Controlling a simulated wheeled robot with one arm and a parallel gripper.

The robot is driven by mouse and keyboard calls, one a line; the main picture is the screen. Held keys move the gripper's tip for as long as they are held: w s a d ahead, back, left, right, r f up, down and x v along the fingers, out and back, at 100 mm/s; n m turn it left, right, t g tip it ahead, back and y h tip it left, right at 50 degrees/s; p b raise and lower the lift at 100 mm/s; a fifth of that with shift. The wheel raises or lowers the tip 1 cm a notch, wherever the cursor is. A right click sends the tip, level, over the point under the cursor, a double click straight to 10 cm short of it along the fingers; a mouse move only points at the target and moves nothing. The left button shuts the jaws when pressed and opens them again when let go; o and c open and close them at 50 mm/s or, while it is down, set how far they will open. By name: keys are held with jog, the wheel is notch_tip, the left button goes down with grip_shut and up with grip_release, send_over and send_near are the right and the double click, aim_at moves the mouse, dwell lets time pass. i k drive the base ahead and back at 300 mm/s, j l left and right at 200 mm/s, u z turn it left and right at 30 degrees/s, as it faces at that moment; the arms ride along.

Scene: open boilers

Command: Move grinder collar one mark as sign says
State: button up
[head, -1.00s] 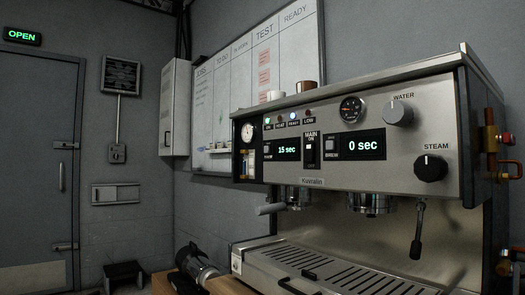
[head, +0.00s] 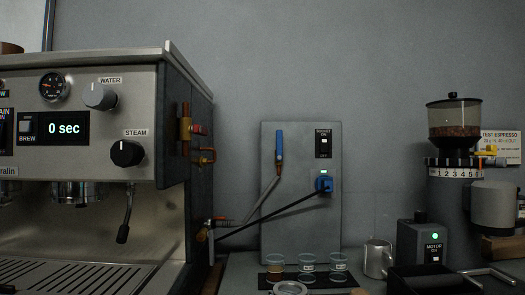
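The grinder (head: 455,205) stands at the right in the head view, with a black-lidded clear hopper (head: 455,122) holding brown beans. Its collar (head: 454,162) is a dark ring below the hopper. A white scale band (head: 455,173) with a row of numbers from 1 upward runs just under it. A yellow piece (head: 486,151) sticks out at the collar's right side. I cannot tell which mark the collar is set to. A paper sign (head: 501,146) on the wall behind reads "TEST ESPRESSO" with a smaller line under it, partly covered by the grinder. My gripper is not in view.
The espresso machine (head: 100,130) fills the left. A grey wall panel (head: 300,232) carries a switch and a blue plug with a black cable. Small glasses (head: 308,266), a metal pitcher (head: 378,258) and a motor switch box (head: 420,243) stand before the grinder.

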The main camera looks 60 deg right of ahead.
aim_at(499, 162)
jog(key=z, duration=3.5)
jog(key=l+u, duration=0.15)
jog(key=l, duration=0.3)
jog(key=k+l+u, duration=0.15)
jog(key=l, duration=0.3)
jog(key=k+l+u, duration=0.1)
jog(key=l, duration=0.35)
jog(key=k+l+u, duration=0.15)
jog(key=l, duration=0.3)
